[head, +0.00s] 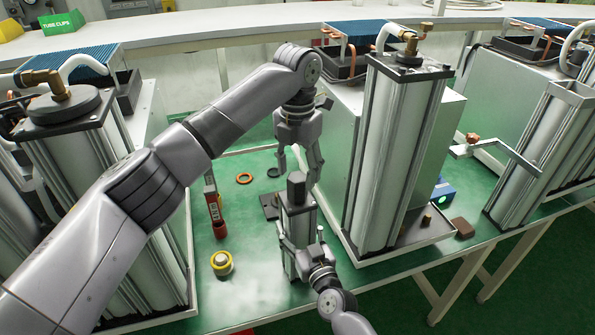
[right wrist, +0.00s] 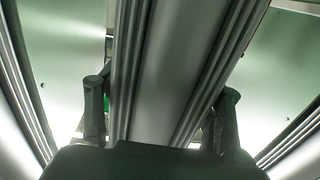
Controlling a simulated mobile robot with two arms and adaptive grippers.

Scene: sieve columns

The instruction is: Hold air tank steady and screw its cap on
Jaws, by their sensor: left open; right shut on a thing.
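The air tank (head: 297,224) is a short silver ribbed column standing upright on the green bench, in the middle of the head view. A dark grey cap (head: 296,186) sits at its top; I cannot tell whether it is threaded on. My left gripper (head: 299,176) points down from above, open, with its fingers apart on either side of the cap. My right gripper (head: 298,252) is shut on the tank's body from the front, low down. In the right wrist view the tank (right wrist: 172,75) runs between the two fingers (right wrist: 165,105). The tank's base is partly hidden.
A tall silver column (head: 395,150) stands close on the right, and another column unit (head: 75,150) is on the left behind my arm. A yellow tape roll (head: 221,263), a red-and-black tool (head: 214,208) and an orange ring (head: 244,179) lie left of the tank. The bench front left of the tank is mostly clear.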

